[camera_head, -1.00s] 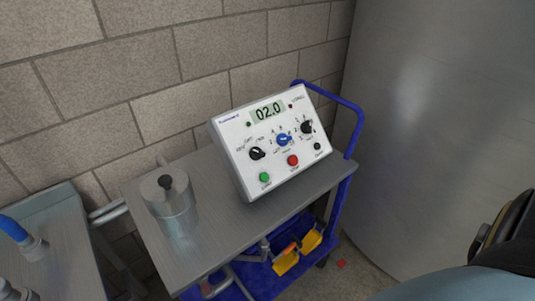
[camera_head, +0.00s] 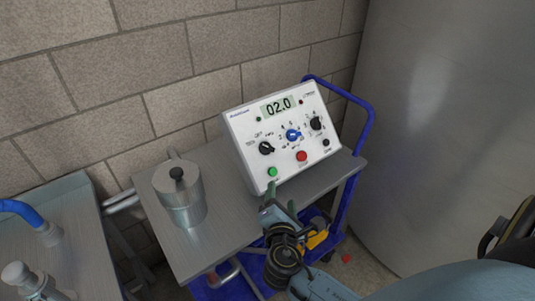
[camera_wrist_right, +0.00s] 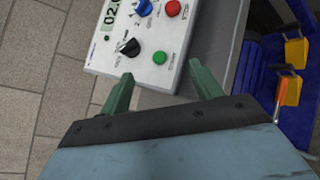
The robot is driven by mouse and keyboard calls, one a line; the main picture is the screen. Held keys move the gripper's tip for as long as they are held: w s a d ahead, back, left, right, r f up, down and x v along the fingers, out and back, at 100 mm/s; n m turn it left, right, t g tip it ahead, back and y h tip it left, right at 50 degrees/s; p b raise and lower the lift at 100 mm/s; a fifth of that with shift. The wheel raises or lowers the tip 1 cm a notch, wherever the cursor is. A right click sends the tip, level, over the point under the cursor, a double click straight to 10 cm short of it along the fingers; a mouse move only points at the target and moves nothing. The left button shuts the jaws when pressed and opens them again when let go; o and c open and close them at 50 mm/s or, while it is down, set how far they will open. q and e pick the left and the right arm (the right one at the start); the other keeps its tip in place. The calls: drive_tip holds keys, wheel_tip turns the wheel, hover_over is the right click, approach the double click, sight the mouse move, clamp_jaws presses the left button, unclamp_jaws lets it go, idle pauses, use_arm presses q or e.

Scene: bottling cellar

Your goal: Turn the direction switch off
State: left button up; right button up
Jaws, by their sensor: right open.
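A white control box (camera_head: 250,170) with a tilted face stands on the grey cart top and its display reads 02.0. The direction switch appears to be the black knob (camera_head: 266,147) at the left of its face, with small labels above it; its exact setting is hard to read. The knob also shows in the right wrist view (camera_wrist_right: 128,47). My right gripper (camera_head: 281,208) is open and empty in front of the box's lower edge. In the wrist view its fingers (camera_wrist_right: 161,74) are spread below the knob and green button, apparently apart from them. My left gripper is out of view.
The face also holds a blue knob (camera_head: 293,134), another black knob (camera_head: 316,123), a green button (camera_head: 272,171) and a red button (camera_head: 302,156). A lidded metal jug (camera_head: 184,205) stands left on the cart. A large grey tank (camera_head: 440,130) stands right.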

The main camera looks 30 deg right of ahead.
wheel_tip(320, 180, up, 2)
drive_tip(key=w+a+n+t, duration=0.2)
drive_tip(key=n, duration=0.2)
approach(267, 150)
drive_tip(key=shift+n+t, duration=0.3)
drive_tip(key=x, duration=0.8)
drive_tip(key=shift+d+f, duration=0.1)
drive_tip(key=shift+d, duration=0.05)
drive_tip(key=c, duration=1)
